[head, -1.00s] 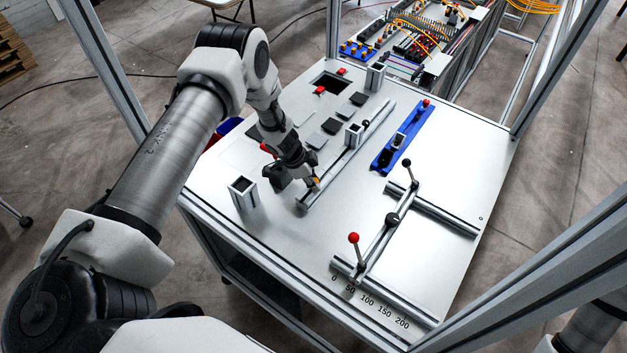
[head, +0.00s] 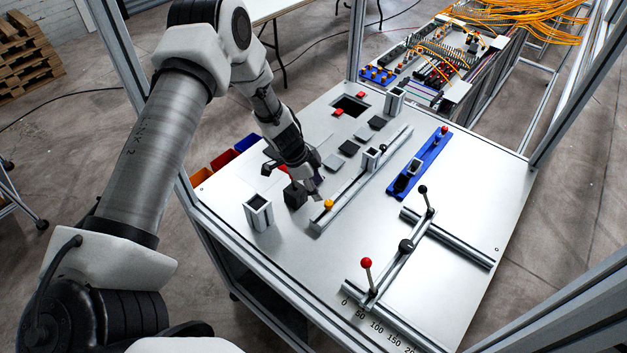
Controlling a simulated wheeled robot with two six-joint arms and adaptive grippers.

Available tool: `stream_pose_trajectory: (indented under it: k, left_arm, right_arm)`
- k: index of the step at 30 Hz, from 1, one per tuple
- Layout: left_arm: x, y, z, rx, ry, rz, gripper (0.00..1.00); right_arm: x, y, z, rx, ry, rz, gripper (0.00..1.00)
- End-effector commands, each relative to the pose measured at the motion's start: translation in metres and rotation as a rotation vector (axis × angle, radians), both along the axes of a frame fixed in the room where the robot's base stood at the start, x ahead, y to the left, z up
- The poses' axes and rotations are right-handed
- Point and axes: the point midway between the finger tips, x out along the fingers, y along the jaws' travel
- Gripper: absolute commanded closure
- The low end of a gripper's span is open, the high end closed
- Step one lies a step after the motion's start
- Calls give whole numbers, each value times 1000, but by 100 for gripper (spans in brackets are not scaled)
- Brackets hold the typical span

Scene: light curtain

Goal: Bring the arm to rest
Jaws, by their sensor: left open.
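My left arm reaches in from the left over the grey table plate (head: 470,185). My left gripper (head: 296,180) is open and points down above the plate, just beyond the near end of the long rail (head: 370,175). An orange knob (head: 328,204) on that rail end shows just right of the fingers, apparently apart from them. No object is visibly held between the fingers. A black block shape beside the fingers partly merges with the gripper, so I cannot tell where it rests. My right gripper is not in view.
An open square post (head: 258,213) stands left of the gripper. A blue holder (head: 420,170) lies right of the rail. Two levers, red-knobbed (head: 366,263) and black-knobbed (head: 422,190), rise at front right. Frame posts bound the table. Coloured bins (head: 222,160) sit at its left edge.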

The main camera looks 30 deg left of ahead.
Motion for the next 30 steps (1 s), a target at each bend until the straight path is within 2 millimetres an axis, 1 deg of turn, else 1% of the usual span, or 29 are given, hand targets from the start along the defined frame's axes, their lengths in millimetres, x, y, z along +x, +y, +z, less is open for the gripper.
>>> stream_pose_trajectory:
  k: [1, 3, 8, 22, 26, 30]
  left_arm:
    - [-2, 3, 10, -2, -1, 0, 46]
    - [-4, 6, 19, -1, -1, 0, 46]
    - [-7, 9, 32, -1, 0, -1, 46]
    - [-6, 9, 88, 0, -1, -2, 46]
    - [-7, 9, 96, 0, 0, 0, 46]
    - [-7, 9, 96, 0, 2, 1, 46]
  right_arm:
    - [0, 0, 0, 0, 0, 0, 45]
    - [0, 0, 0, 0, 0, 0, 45]
    - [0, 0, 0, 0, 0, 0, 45]
    - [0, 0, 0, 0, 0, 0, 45]
    - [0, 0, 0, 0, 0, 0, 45]
    - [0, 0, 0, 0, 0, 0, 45]
